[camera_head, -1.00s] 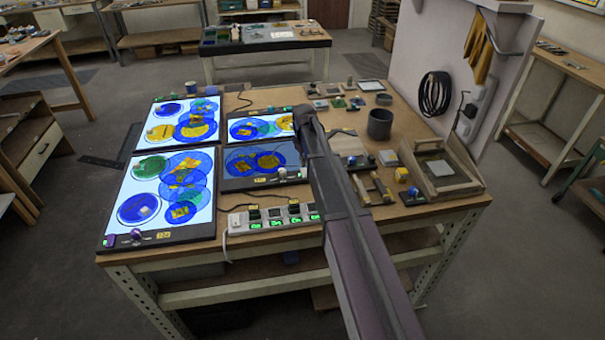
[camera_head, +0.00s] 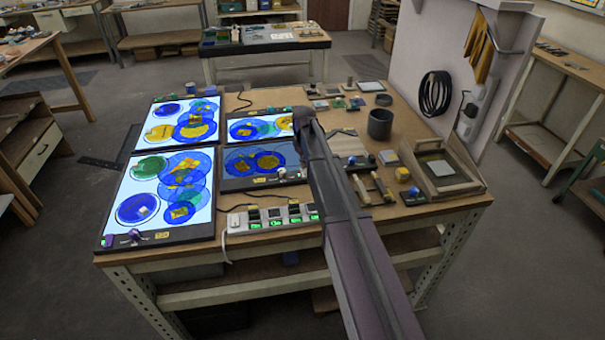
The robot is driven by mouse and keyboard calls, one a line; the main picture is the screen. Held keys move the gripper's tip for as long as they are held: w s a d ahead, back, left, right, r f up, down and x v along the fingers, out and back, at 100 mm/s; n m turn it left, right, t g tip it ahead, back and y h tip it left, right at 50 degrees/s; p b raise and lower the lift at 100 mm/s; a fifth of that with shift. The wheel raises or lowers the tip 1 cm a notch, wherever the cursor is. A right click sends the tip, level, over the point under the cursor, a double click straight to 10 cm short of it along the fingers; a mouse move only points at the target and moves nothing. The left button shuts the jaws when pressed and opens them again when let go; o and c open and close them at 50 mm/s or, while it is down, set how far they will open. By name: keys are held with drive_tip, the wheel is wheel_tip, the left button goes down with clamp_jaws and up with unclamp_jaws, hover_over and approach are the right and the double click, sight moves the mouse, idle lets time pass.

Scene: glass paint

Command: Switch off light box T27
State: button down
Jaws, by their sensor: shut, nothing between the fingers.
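Four light boxes lie on the workbench. The back left box (camera_head: 176,132), the front left box (camera_head: 125,178) and the back middle box (camera_head: 241,135) glow white under blue, yellow and green round pieces. The front middle box (camera_head: 233,183) is dark. Small labels show on the front left and front middle boxes; I cannot tell which box is T27. My gripper (camera_head: 300,122) is shut and empty, over or beside the right end of the back middle box. My arm hides that end, and I cannot tell whether the fingertips touch anything.
A power strip (camera_head: 272,217) with green-lit switches lies at the bench's front edge. Right of my arm are a dark cylinder (camera_head: 380,124), a wooden tray (camera_head: 458,179), a yellow item (camera_head: 403,174) and small blocks. A white panel (camera_head: 433,50) stands behind the tray.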

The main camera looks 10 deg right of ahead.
sight(304, 171)
drive_tip(key=shift+f+b, duration=0.5)
drive_tip(key=shift+f, duration=0.05)
idle(0.5)
drive_tip(key=shift+r, duration=0.15)
drive_tip(key=shift+r+p, duration=3.35)
drive_tip(key=shift+p, duration=0.2)
drive_tip(key=shift+s, duration=0.25)
drive_tip(key=s+m, duration=0.6)
drive_tip(key=s, duration=2.2)
drive_tip(key=shift+s+a, duration=0.3)
drive_tip(key=shift+s, duration=0.05)
